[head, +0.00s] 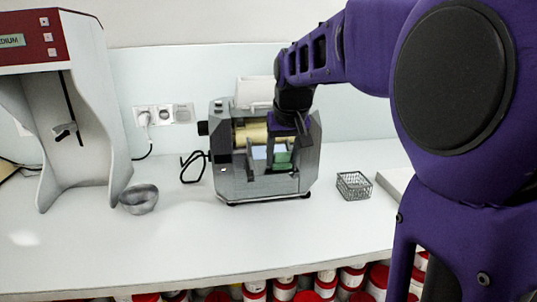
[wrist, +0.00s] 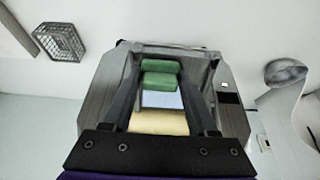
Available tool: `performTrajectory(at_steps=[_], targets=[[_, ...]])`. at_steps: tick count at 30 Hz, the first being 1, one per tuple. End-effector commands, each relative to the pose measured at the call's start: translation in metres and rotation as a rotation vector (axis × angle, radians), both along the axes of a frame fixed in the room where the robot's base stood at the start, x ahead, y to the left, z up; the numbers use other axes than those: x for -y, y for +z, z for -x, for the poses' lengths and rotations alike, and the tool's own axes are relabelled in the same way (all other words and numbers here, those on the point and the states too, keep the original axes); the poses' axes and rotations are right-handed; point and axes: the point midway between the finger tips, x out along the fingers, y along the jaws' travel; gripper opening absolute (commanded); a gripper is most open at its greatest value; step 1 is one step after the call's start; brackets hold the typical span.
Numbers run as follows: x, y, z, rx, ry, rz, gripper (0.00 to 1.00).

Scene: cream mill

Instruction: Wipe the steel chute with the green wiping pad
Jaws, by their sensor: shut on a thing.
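The green wiping pad (head: 283,159) is inside the front opening of the mill, at the right side of the steel chute (head: 258,152). In the wrist view, green shows as two blocks (wrist: 162,65) between my fingers; I cannot tell whether one is a reflection. The pale, shiny chute (wrist: 162,101) lies just below them in that view. My gripper (head: 284,146) reaches down into the mill from above and is shut on the pad. The pad is at or very near the chute surface; contact cannot be told. My gripper hides part of the chute.
The grey mill (head: 228,186) has a cream roller (wrist: 158,123) and side walls close around my fingers. A wire basket (head: 354,186) stands to its right, a metal bowl (head: 139,199) to its left. A red-and-grey machine (head: 85,150) stands far left. The front counter is clear.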

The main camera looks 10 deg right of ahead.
Motion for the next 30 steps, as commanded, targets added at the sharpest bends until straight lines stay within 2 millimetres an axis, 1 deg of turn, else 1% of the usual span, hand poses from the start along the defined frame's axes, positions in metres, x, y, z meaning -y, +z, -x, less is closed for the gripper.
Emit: performTrajectory(at_steps=[3,8,15,22,27,30], targets=[[0.000,-0.003,-0.001,0.000,0.000,0.000,0.14],[0.000,0.000,-0.003,-0.001,0.000,0.000,0.14],[0.000,0.011,-0.018,-0.001,0.000,0.000,0.14],[0.000,0.013,-0.027,0.000,0.000,0.000,0.14],[0.000,0.019,-0.040,0.000,0.001,0.000,0.14],[0.000,0.018,-0.045,-0.001,0.001,0.000,0.14]])
